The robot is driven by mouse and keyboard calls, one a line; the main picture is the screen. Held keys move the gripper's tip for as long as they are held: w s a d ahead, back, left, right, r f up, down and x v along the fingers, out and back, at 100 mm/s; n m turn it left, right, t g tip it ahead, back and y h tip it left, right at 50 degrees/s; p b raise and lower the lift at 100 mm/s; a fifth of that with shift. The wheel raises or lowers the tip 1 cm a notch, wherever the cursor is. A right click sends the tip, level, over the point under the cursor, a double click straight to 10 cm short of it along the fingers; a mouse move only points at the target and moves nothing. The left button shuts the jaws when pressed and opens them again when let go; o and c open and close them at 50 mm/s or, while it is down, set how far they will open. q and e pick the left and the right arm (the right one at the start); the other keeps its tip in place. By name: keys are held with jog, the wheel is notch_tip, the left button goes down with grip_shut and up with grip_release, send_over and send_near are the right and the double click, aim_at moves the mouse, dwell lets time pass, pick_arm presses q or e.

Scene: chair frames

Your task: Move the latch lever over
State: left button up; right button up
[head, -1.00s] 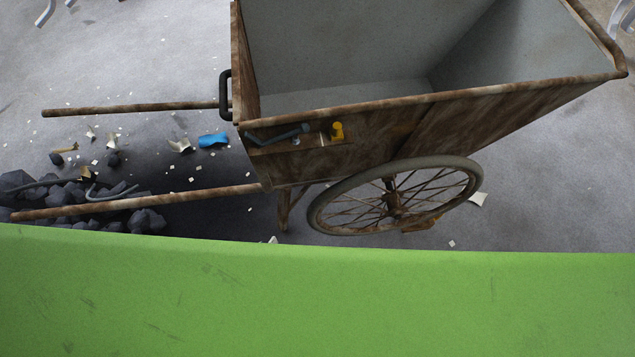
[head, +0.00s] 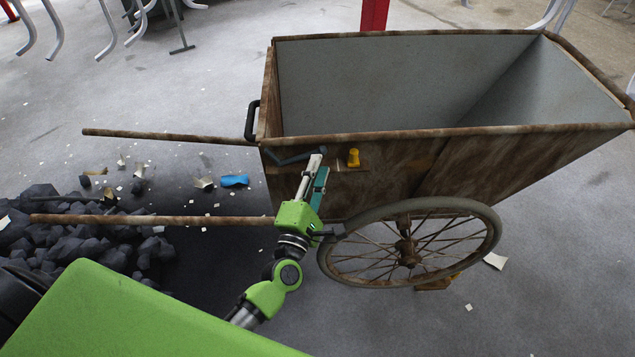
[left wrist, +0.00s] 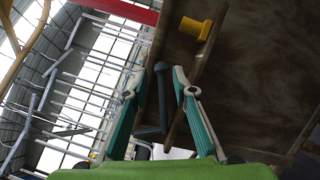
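The cart (head: 450,165) stands on the grey floor, with a dark grey bent latch lever (head: 290,158) on its near side. A yellow knob-like piece (head: 353,157) sits right of the lever. My left gripper (head: 319,163) reaches up to the lever's right end from below. In the left wrist view the lever (left wrist: 161,95) lies between the two spread fingers of the left gripper (left wrist: 156,82), with gaps visible on both sides. The yellow piece (left wrist: 195,28) is beyond the right finger. My right gripper is in neither view.
The spoked wheel (head: 405,250) is right of my left arm. A blue crumpled item (head: 234,181) and scraps lie on the floor. A red post (head: 374,15) stands behind the cart.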

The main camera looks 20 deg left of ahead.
aim_at(325, 153)
pick_arm(q)
jog(key=w, duration=0.5)
jog(key=shift+a+r, duration=0.1)
jog(key=shift+r, duration=0.25)
jog(key=c, duration=0.6)
jog(key=shift+s+a+r+n+t+y, duration=0.2)
jog(key=shift+a+r+n, duration=0.15)
jog(key=shift+r+n, duration=0.35)
jog(key=shift+s+a+r+n+t+y, duration=0.2)
jog(key=shift+a+r+n, duration=0.1)
jog(key=shift+r+n, duration=0.4)
jog(key=a+r+n, duration=0.1)
jog(key=n, duration=0.1)
jog(key=a+r+n+y, duration=0.1)
jog(key=n, duration=0.1)
jog(key=shift+s+t, duration=0.3)
jog(key=shift+s, duration=0.1)
jog(key=shift+s+a+r+n+y, duration=0.4)
jog(key=shift+a+n+y, duration=0.45)
jog(key=shift+n, duration=0.6)
jog(key=shift+s+a+r+n+y, duration=0.35)
jog(key=shift+a+n+y, duration=0.25)
jog(key=shift+a+n, duration=0.6)
jog(key=shift+s+a+r+n+y, duration=0.35)
jog(key=shift+a+n+y, duration=0.35)
jog(key=shift+n, duration=0.95)
jog(key=o, duration=0.9)
jog(key=shift+o, duration=0.2)
jog(key=shift+s+a+r, duration=0.1)
jog(key=shift+r, duration=0.05)
